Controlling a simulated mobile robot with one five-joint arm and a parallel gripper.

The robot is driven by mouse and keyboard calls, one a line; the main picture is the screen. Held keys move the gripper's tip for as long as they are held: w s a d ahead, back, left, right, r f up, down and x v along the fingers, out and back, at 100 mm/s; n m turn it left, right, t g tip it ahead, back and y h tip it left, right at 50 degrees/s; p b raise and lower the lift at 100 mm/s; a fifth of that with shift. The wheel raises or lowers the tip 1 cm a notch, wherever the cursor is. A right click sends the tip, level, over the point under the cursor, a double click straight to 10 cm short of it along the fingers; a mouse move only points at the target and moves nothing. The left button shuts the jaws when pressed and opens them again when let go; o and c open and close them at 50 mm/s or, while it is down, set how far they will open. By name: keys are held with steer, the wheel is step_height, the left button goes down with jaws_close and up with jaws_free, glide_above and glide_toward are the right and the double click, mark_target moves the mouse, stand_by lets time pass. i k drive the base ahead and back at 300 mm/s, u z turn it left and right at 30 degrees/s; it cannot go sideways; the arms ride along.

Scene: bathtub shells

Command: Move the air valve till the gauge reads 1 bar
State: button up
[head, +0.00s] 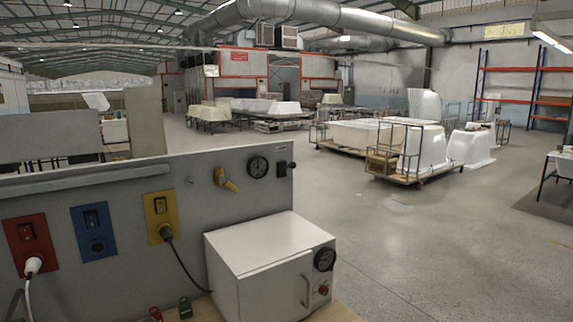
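The air valve (226,180) is on the upper right part of the grey panel in the head view. Its yellow handle slants down to the right from a brass-coloured body. A round black gauge (258,167) is on the same panel, just right of the valve and slightly higher. Its needle and scale are too small to read. My gripper is not in view.
Left on the panel (131,195) are red (29,231), blue (93,230) and yellow (161,205) switch plates; cables hang from red and yellow. A white box (265,250) with a dial (324,260) stands below the valve.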

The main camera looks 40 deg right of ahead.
mark_target(230, 185)
steer(key=z, duration=1.1)
